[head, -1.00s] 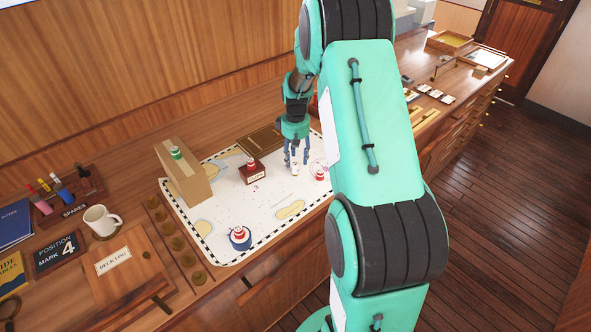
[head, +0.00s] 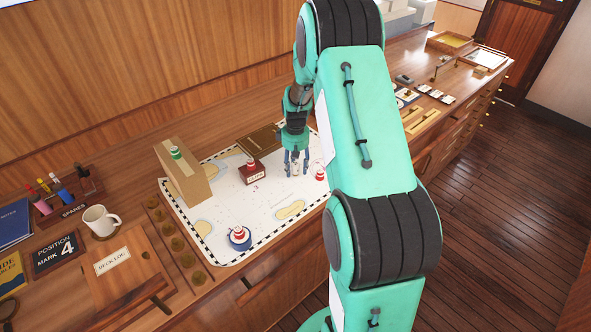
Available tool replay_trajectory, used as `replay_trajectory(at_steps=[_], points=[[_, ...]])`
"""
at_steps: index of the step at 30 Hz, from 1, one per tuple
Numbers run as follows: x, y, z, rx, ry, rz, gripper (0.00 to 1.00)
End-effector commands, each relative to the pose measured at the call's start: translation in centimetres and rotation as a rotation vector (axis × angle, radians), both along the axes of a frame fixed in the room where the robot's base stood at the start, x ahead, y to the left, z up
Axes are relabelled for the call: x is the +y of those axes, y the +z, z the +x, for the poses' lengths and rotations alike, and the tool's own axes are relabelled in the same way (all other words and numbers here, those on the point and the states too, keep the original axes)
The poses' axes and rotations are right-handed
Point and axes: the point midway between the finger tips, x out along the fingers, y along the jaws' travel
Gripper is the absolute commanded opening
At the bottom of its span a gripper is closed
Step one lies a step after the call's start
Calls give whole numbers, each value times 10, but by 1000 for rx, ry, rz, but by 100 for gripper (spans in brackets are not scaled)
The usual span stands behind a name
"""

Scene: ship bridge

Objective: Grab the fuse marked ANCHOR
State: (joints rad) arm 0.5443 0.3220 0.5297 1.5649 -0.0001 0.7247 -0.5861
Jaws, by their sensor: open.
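My gripper (head: 296,171) is open and points down over the chart (head: 225,217), just right of a dark red block (head: 252,177) with a small red-and-white piece on top. A small pale thing shows between or behind its fingers; I cannot tell what it is. Another red-and-white piece (head: 319,172) stands right of the fingers, close to my arm. One more (head: 239,232) stands on a blue round base near the front. A green-and-white piece (head: 175,153) sits on a cardboard box (head: 185,178). No ANCHOR marking is readable on any of these pieces.
A rack labelled SPARES (head: 75,209) holds coloured cylinders at the left. Near it are a white mug (head: 101,221), a POSITION MARK 4 plate (head: 56,252) and a DECKLOG board (head: 113,260). My arm hides part of the desk to the right.

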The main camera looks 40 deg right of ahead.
Motion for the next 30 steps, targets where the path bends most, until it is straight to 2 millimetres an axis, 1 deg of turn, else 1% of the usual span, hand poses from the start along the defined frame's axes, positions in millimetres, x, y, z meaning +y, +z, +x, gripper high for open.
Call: replay_trajectory(at_steps=[10, 11, 15, 18, 30], points=[[0, 0, 0, 0, 0, 0, 47], [0, 0, 0, 0, 0, 0, 45], [0, 0, 0, 0, 0, 0, 17], [0, 0, 0, 0, 0, 0, 0], [0, 3, 0, 0, 0, 0, 0]])
